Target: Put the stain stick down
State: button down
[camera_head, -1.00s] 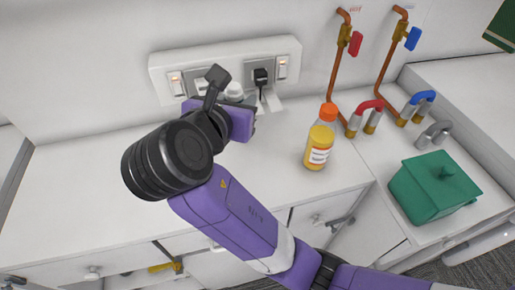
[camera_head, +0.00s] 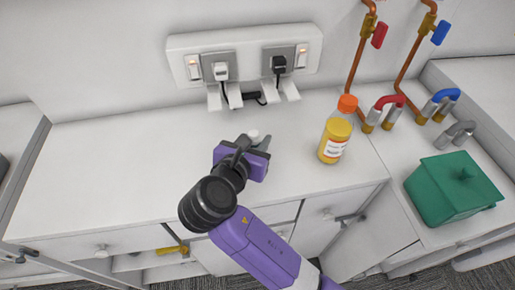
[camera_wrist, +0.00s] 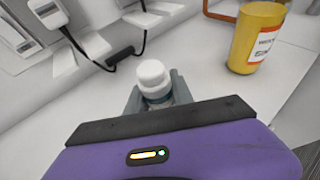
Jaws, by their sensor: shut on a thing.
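The stain stick (camera_wrist: 153,76) shows its white rounded cap in the wrist view, between the two grey fingers of my gripper (camera_wrist: 158,92). My gripper is shut on it. In the head view my gripper (camera_head: 262,143) is over the white counter (camera_head: 110,165), and only the white top of the stain stick (camera_head: 253,135) shows beside the fingers. The lower part of the stick is hidden by the gripper body. I cannot tell whether its base touches the counter.
An orange-capped yellow bottle (camera_head: 336,132) stands to the right of my gripper. Wall sockets (camera_head: 245,60) with plugs and cables are behind. A green box (camera_head: 453,190) and copper pipes (camera_head: 360,50) are further right. The counter's left part is clear.

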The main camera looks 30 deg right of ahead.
jog(key=shift+f, duration=1.8)
jog(key=c, duration=1.1)
grip_release()
jog(key=shift+f, duration=0.15)
jog(key=shift+a+r, duration=0.1)
jog(key=shift+r, duration=0.1)
jog(key=v, duration=1.2)
jog(key=shift+w, duration=0.1)
